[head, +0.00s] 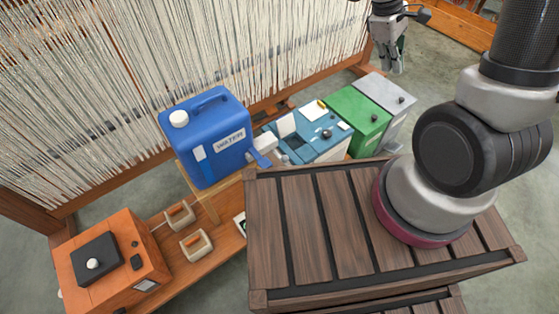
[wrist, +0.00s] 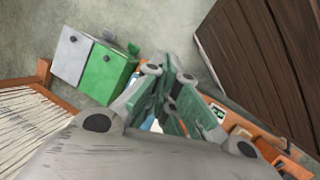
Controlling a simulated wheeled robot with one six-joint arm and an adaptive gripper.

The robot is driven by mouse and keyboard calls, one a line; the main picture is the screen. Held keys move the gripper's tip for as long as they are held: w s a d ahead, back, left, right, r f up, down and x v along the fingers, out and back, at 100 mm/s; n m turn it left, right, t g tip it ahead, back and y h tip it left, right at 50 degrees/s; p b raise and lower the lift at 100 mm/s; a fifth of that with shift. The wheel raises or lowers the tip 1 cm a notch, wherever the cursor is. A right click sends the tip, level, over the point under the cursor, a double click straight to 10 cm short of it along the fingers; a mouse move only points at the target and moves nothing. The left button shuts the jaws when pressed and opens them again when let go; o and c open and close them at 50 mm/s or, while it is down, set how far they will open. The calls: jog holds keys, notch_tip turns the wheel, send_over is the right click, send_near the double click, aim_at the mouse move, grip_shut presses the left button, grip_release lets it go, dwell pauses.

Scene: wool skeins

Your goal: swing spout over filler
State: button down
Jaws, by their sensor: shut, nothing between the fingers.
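A blue water can (head: 206,115) with a white cap and a "WATER" label stands on a small wooden stand in the head view. A pale tap with a blue spout (head: 261,158) sticks out of its lower right side, towards a teal machine (head: 319,143). Pale panels and a dark recess show on the machine's top; I cannot tell which part is the filler. My gripper (head: 394,66) hangs at the upper right of the head view, away from the spout. It is shut and empty. In the wrist view its green fingers (wrist: 171,88) hide most of what lies beyond.
A green box (head: 355,118) and a grey box (head: 385,101) stand right of the teal machine. An orange box (head: 112,258) with a black top is at lower left. A slatted dark wooden top (head: 315,225) fills the front. Loom threads (head: 90,90) hang behind.

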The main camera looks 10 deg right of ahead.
jog(key=w+a+f+n, duration=0.3)
jog(key=f, duration=0.3)
jog(key=w+a+f+n, duration=0.2)
jog(key=f+n, duration=0.1)
jog(key=f, duration=0.3)
jog(key=n+g+y, duration=0.2)
jog(key=n+y, duration=0.5)
jog(key=n, duration=0.6)
send_over(279, 157)
jog(key=s+d, duration=0.2)
jog(key=s, duration=0.1)
notch_tip(279, 157, down, 13)
jog(key=shift+a, duration=0.15)
jog(key=x, duration=1)
jog(key=shift+w+d, duration=0.2)
jog(key=shift+d, duration=0.05)
